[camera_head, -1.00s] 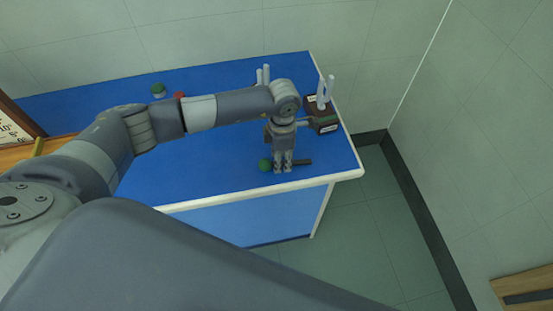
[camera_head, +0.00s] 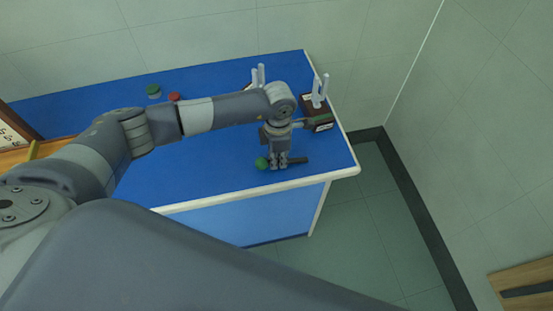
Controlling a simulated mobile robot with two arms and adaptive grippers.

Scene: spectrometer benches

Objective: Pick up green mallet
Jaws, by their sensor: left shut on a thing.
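The green mallet lies near the front right edge of the blue bench (camera_head: 220,165). Its round green head (camera_head: 262,163) shows left of my fingers, and its dark handle (camera_head: 299,160) sticks out to the right. My left gripper (camera_head: 279,165) points down over the mallet and is shut on it between head and handle end. The fingers hide the middle part of the mallet. I cannot tell whether the mallet still touches the bench top. My right gripper is out of view.
A dark rack with pale upright tubes (camera_head: 319,96) stands behind the gripper at the right edge. A green-capped item (camera_head: 153,91) and a red-capped item (camera_head: 174,97) stand at the back left. The bench front edge is close; floor lies to the right.

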